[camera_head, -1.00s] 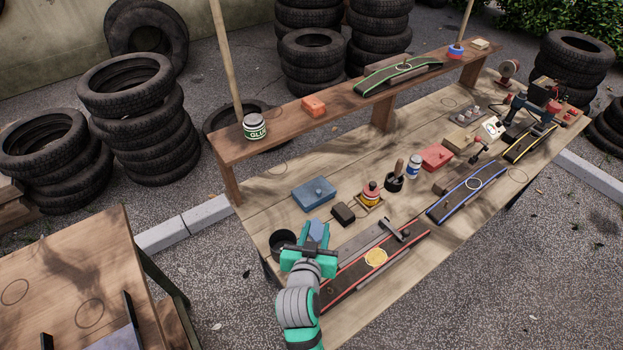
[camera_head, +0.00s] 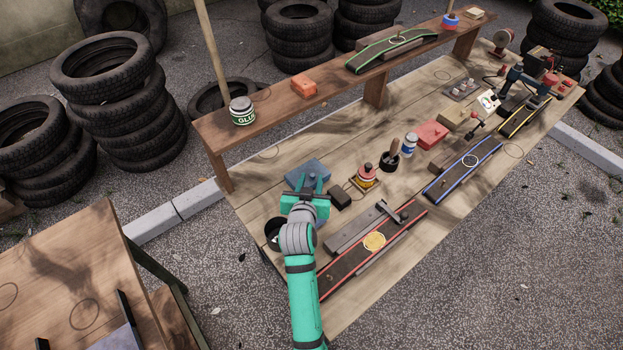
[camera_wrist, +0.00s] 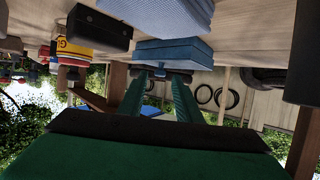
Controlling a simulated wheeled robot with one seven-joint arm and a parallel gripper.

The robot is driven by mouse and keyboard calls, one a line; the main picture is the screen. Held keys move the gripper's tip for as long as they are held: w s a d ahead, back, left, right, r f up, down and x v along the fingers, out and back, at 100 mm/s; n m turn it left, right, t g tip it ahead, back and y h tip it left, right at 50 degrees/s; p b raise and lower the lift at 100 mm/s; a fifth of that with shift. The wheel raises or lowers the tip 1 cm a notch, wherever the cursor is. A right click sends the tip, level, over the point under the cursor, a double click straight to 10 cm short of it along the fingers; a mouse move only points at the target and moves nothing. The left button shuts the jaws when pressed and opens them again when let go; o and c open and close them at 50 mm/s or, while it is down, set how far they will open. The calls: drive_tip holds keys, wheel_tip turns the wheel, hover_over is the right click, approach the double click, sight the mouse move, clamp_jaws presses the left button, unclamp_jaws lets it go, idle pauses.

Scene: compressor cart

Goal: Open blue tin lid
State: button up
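The blue tin (camera_head: 310,170) sits on the workbench, its lid looking shut. Its near part is hidden behind my gripper in the head view. My gripper (camera_head: 311,184) is at the near side of the tin. In the wrist view, which looks upside down, the tin (camera_wrist: 172,52) lies just beyond the fingertips. The two green fingers (camera_wrist: 161,80) are apart, with a gap between them and nothing clearly held. A small dark piece shows by the tips; I cannot tell whether they touch the tin.
A blue-grey textured item (camera_wrist: 150,14) lies near the tin. The raised shelf (camera_head: 280,105) runs behind.

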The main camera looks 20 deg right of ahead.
drive_tip(key=shift+w+d+f, duration=0.25)
drive_tip(key=shift+w, duration=0.25)
clamp_jaws()
drive_tip(key=shift+r, duration=0.1)
